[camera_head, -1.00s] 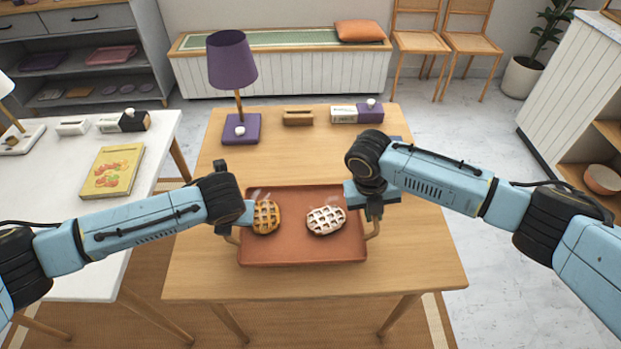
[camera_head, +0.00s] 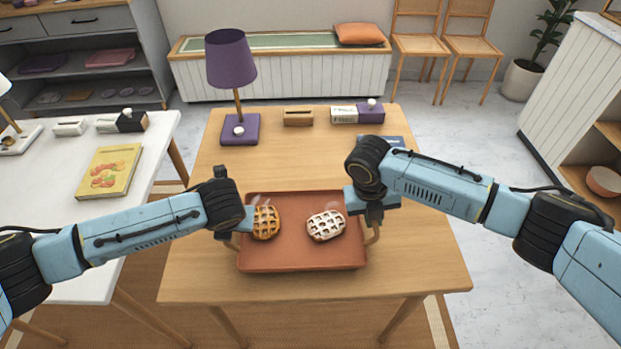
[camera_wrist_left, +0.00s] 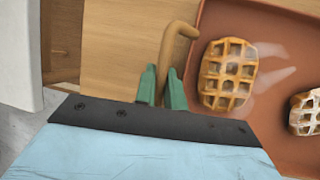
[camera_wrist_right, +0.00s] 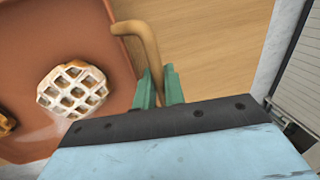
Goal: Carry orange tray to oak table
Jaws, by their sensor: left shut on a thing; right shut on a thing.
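The orange tray (camera_head: 300,257) is over the near middle of the oak table (camera_head: 420,255) in the head view. I cannot tell whether it touches the tabletop. A golden waffle (camera_head: 265,222) lies on its left part and a pale, sugar-dusted waffle (camera_head: 326,225) on its right part. My left gripper (camera_wrist_left: 163,90) is shut on the tray's left handle (camera_wrist_left: 178,38). My right gripper (camera_wrist_right: 157,90) is shut on the tray's right handle (camera_wrist_right: 140,35). In the head view the wrists partly hide both handles.
On the oak table's far side stand a purple lamp (camera_head: 232,70), a wooden holder (camera_head: 298,117) and a white-and-purple box (camera_head: 358,114). A white table (camera_head: 75,215) with a yellow book (camera_head: 110,172) is at the left.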

